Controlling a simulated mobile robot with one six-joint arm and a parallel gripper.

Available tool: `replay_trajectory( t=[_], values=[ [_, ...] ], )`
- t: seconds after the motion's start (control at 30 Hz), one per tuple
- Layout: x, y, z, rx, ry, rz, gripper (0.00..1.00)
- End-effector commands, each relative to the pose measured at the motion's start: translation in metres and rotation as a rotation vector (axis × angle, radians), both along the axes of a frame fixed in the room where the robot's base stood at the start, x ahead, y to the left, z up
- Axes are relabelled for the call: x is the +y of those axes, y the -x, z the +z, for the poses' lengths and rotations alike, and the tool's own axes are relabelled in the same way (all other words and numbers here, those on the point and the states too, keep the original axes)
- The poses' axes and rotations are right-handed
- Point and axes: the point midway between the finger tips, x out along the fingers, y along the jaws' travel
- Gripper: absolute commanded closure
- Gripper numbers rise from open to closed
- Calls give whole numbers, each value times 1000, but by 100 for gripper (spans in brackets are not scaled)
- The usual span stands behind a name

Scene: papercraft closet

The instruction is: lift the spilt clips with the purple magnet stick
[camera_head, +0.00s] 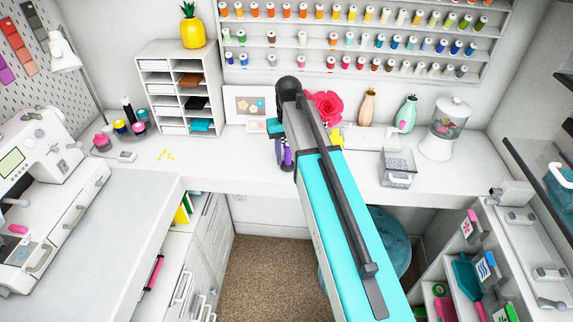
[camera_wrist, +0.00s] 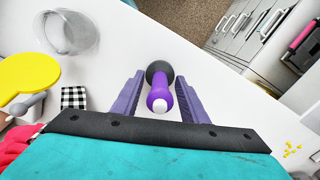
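The purple magnet stick (camera_wrist: 160,92) shows in the wrist view with a dark round end and a white tip. My gripper (camera_wrist: 160,80) is open, with one purple finger on each side of the stick and narrow gaps between. In the head view my gripper (camera_head: 286,160) is over the white desk beyond my turquoise arm, and the stick cannot be told apart from the fingers there. The spilt yellow clips (camera_head: 165,156) lie scattered on the desk to the left of my gripper. They also show at the right edge of the wrist view (camera_wrist: 292,150).
A clear round dish (camera_wrist: 67,32), a yellow paddle-shaped thing (camera_wrist: 27,75) and a checked block (camera_wrist: 74,97) are left of my gripper in the wrist view. Paint pots (camera_head: 121,126) stand beyond the clips. Desk between clips and gripper is clear.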

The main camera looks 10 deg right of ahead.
Motion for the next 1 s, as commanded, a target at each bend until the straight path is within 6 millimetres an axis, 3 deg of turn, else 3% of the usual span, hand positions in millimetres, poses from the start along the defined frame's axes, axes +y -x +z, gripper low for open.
replay_trajectory(
  t=[0.47,0.5,0.73,1.0],
  values=[
    [1,0,0,0,0,1,60],
    [1,0,0,0,0,1,62],
    [1,0,0,0,0,1,100],
    [1,0,1,-1,0,2,100]
  ],
)
